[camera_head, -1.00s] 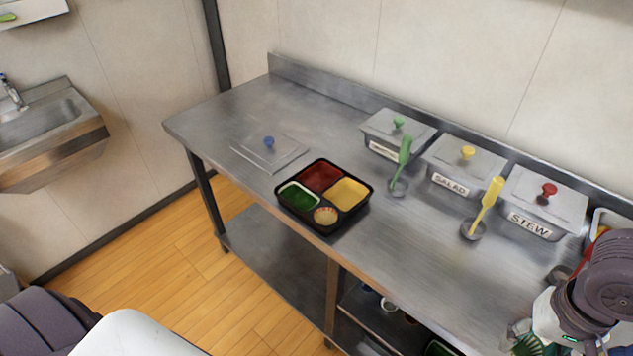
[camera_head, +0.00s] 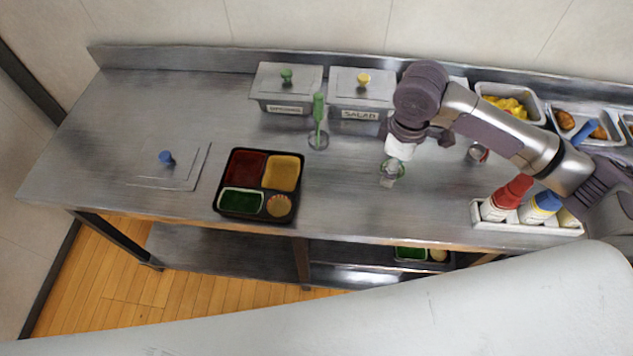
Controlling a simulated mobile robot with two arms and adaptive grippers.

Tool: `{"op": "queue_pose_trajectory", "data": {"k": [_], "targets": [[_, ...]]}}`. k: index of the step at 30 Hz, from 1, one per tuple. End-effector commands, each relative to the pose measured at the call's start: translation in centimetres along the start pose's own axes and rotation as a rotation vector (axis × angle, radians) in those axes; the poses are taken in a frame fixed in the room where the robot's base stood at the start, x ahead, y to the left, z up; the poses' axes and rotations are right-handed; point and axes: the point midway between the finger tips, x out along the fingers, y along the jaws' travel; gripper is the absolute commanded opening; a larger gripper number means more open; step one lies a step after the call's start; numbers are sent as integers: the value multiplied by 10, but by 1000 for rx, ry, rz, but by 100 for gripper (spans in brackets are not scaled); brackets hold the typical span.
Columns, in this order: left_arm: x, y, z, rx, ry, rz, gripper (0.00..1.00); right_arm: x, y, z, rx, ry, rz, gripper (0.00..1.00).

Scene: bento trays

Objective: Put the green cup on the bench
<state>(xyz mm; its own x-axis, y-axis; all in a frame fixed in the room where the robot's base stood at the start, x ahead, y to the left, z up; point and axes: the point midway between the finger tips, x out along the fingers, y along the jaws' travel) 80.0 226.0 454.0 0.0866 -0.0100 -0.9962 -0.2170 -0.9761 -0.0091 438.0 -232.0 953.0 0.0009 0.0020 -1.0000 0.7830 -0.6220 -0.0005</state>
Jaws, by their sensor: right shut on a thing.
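My right gripper (camera_head: 396,160) reaches in from the right over the bench (camera_head: 250,135), in front of the lidded boxes. It is shut on a small greenish thing, which I take to be the green cup (camera_head: 391,172). The cup is small and blurred, and its upper part is hidden by the fingers. It is low over the bench top, and I cannot tell whether it touches. My left gripper is not in view.
A black tray (camera_head: 213,190) with filled compartments sits left of the gripper. A green ladle (camera_head: 319,115) stands near a SALAD box (camera_head: 361,92). A bottle caddy (camera_head: 530,228) is at right. Bare bench lies between tray and gripper.

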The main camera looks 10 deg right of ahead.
Motion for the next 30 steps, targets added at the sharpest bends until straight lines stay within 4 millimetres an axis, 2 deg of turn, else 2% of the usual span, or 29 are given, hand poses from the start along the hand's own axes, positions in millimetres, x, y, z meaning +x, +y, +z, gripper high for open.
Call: {"op": "queue_pose_trajectory", "data": {"k": [6, 13, 18, 25, 30], "targets": [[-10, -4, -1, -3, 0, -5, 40, 28, -27, -47, -4, 2, -5, 36], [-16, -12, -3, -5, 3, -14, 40, 53, -45, -81, 0, 2, -2, 36], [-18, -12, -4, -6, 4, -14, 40, 63, -49, -88, 2, 0, -1, 36], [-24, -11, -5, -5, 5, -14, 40, 94, -49, -87, 1, -2, 0, 36], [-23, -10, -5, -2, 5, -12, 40, 100, -48, -87, 1, 1, 1, 36]]}}
